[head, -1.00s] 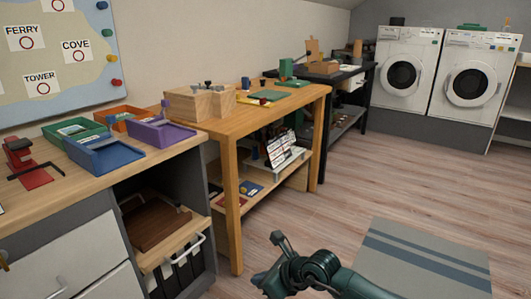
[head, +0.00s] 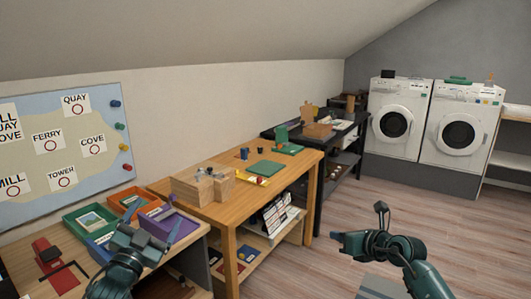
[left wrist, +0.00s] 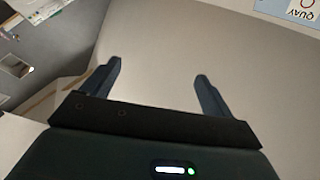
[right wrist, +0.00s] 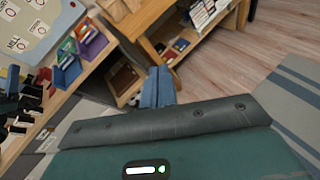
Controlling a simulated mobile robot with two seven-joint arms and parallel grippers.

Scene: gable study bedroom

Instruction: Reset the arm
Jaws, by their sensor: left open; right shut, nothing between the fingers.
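My left gripper (head: 160,228) is at the lower left of the head view, in front of the colored trays on the desk. In the left wrist view its two fingers (left wrist: 158,85) are spread apart with nothing between them, facing the sloped pale wall. My right gripper (head: 336,236) is at the lower right of the head view, in the air above the wood floor. In the right wrist view its fingers (right wrist: 158,85) are together with nothing between them.
A green tray (head: 82,217), a blue tray (head: 98,241) and a purple tray (head: 155,228) stand on the left desk. Washing machines (head: 462,128) stand at the back right. Floor (head: 450,225) is open at right.

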